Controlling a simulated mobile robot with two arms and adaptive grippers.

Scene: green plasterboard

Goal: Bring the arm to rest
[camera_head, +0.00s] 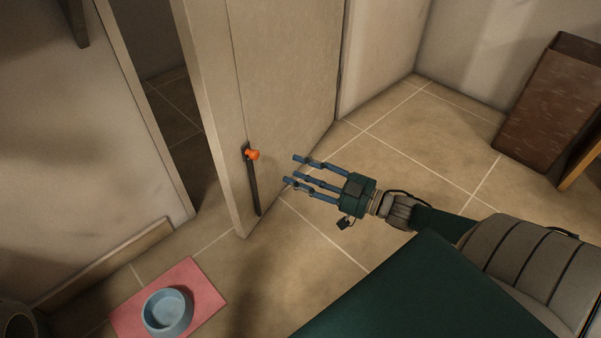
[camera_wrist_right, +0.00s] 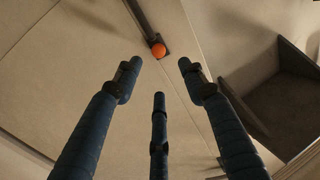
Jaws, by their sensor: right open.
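My right gripper (camera_head: 302,172) reaches in from the right in the head view. Its blue fingers are spread apart and hold nothing. The same fingers of the right gripper (camera_wrist_right: 158,80) show open in the right wrist view, pointing toward the door. The orange door knob (camera_head: 253,155) sits on a dark plate near the door's edge, a little left of the fingertips and apart from them. The knob (camera_wrist_right: 158,51) also shows past the fingertips in the right wrist view. The beige door (camera_head: 283,75) stands ajar. My left gripper is in neither view.
A blue bowl (camera_head: 167,312) rests on a pink mat (camera_head: 207,291) on the tiled floor at the lower left. A dark gap opens left of the door. A brown panel (camera_head: 550,105) leans at the back right. Tiled floor (camera_head: 415,140) is clear right of the door.

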